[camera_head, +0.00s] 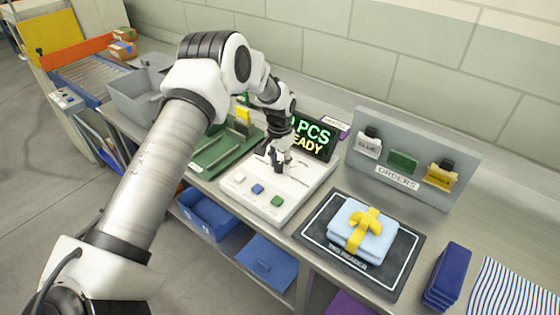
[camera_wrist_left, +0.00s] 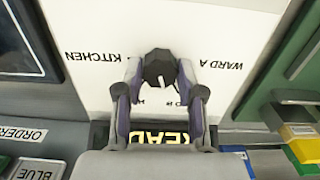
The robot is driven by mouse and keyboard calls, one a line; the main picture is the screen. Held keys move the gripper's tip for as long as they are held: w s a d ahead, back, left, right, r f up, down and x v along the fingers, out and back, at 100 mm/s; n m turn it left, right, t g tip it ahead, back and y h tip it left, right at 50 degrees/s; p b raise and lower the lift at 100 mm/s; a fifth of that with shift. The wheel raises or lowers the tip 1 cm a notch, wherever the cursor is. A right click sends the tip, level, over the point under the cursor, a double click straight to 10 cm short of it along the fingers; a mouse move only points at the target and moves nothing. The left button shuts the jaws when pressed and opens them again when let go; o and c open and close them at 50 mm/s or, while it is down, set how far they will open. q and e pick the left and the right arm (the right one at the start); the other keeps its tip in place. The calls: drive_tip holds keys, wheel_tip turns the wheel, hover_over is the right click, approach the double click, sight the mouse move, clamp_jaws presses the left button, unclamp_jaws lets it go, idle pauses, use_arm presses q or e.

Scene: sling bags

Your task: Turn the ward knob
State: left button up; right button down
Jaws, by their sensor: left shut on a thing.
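The ward knob (camera_wrist_left: 158,66) is a dark faceted knob with a white pointer line, on the white panel face (camera_wrist_left: 220,38). Labels KITCHEN and WARD A read upside down on either side of it in the wrist view; other lettering is partly hidden by my fingers. My left gripper (camera_wrist_left: 161,74) is shut on the knob, one finger on each side. In the head view my left gripper (camera_head: 278,160) reaches down onto the white control box (camera_head: 300,200), hiding most of the knob. The pointer line lies toward the gripper side in the wrist view. My right gripper is out of view.
A lit display (camera_head: 312,135) reading PCS and READY, partly covered, stands behind the box. White, blue and green buttons (camera_head: 257,189) line its front. A black tag reader mat (camera_head: 312,228) bears a light blue folded bundle (camera_head: 350,230). The grey ORDERS rack (camera_head: 440,195) stands behind.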

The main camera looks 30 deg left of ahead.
use_arm(q)
drive_tip(key=n, duration=0.3)
drive_tip(key=shift+s+f+n, duration=0.2)
drive_tip(key=shift+s+n, duration=0.05)
drive_tip(key=shift+n, duration=0.15)
drive_tip(key=n+p, duration=0.1)
drive_tip(key=n, duration=0.2)
drive_tip(key=shift+n, duration=0.3)
drive_tip(key=n, duration=0.3)
drive_tip(key=shift+n+p, duration=0.3)
drive_tip(key=shift+p, duration=0.1)
drive_tip(key=shift+n+p, duration=0.3)
drive_tip(key=shift+n, duration=1.5)
drive_tip(key=o, duration=1.1)
drive_tip(key=shift+o, duration=0.2)
drive_tip(key=shift+w+r, duration=0.1)
drive_tip(key=shift+w, duration=0.05)
